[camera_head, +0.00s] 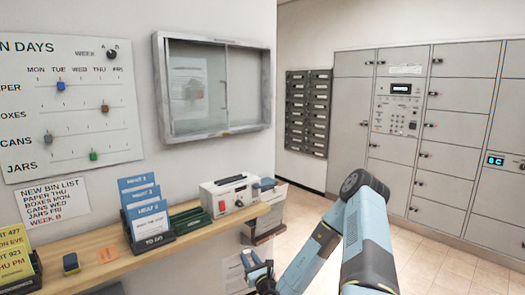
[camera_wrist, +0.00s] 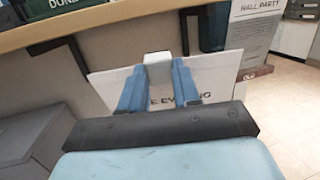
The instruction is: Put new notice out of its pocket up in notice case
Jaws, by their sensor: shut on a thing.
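The notice case (camera_head: 157,85) hangs on the wall, a grey-framed case with a glazed front and a pale paper (camera_head: 188,88) behind its left part. I cannot tell whether its panes stand open. My gripper (camera_head: 258,266) is low, below the front of the wooden shelf. In the wrist view my gripper (camera_wrist: 158,85) has its blue fingers shut on a pale block at the top of a white notice (camera_wrist: 215,78). The notice reads partly "E EVENING"; the fingers and wrist hide the rest. I cannot tell whether its lower edge sits in a pocket.
The wooden shelf (camera_head: 190,237) carries card holders and a white box (camera_head: 228,193). A "HALL PARTY" sheet (camera_wrist: 252,32) hangs right of the held notice. Dark mailboxes (camera_head: 308,112) and grey lockers (camera_head: 450,140) stand at right. The tiled floor between is clear.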

